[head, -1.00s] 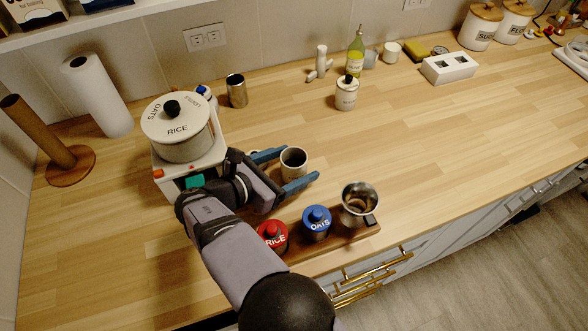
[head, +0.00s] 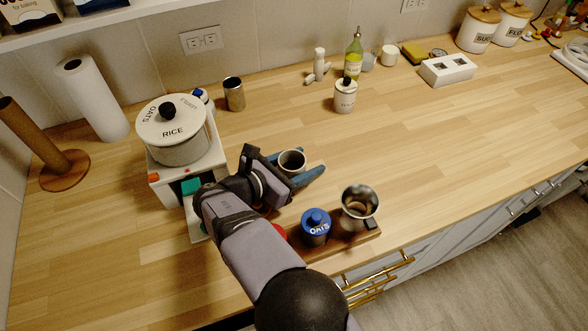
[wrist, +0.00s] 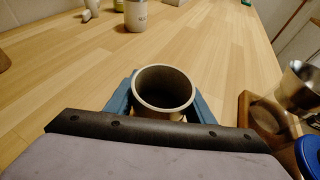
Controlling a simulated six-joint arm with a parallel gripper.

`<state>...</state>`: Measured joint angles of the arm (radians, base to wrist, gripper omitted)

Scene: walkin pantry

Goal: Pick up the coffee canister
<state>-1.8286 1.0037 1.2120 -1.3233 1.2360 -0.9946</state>
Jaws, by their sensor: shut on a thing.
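My gripper (head: 296,168) has its blue fingers closed around a grey, open-topped, cup-like container (head: 291,159). In the wrist view the container (wrist: 164,87) sits upright between the fingers, its round mouth open and its inside dark. Its lower part is hidden and no label shows, so I cannot tell whether it is the coffee canister. I cannot tell whether it is clear of the counter. A white canister (head: 345,97) with a black knob stands apart farther back, its label too small to read.
A large lidded pot (head: 176,135) stands left. A metal tumbler (head: 234,94) is behind. The counter's middle right is clear.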

